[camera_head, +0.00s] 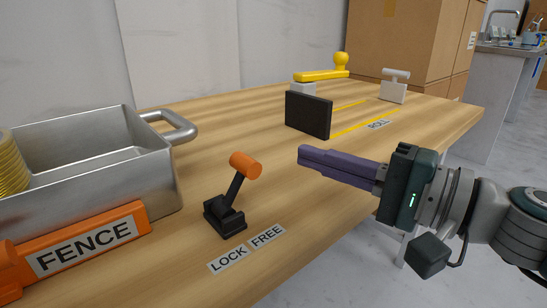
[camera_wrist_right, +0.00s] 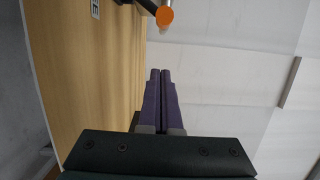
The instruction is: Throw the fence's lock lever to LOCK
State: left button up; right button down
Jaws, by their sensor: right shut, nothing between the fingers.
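The lock lever (camera_head: 243,166) has an orange knob on a black stem and a black base, standing on the wooden table. It tilts to the right, toward the side of the FREE label (camera_head: 267,237). The LOCK label (camera_head: 228,259) is left of FREE. The orange FENCE block (camera_head: 83,249) lies at the left. My right gripper (camera_head: 302,155) is shut and empty, to the right of the knob and apart from it. In the right wrist view the shut fingers (camera_wrist_right: 160,75) point up toward the orange knob (camera_wrist_right: 164,16). My left gripper is not in view.
A metal tray (camera_head: 90,160) with a side handle stands at the left, with a yellow coil in it. A black block (camera_head: 308,115), a yellow handled tool (camera_head: 322,75) and a grey clamp (camera_head: 394,86) stand farther back. The table between lever and black block is clear.

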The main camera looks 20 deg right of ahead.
aim_at(237, 184)
jog(key=shift+x, duration=1.05)
jog(key=a, duration=0.1)
jog(key=s+a+p, duration=0.1)
jog(key=a, duration=0.1)
jog(key=shift+s+a, duration=0.2)
jog(key=shift+a, duration=0.2)
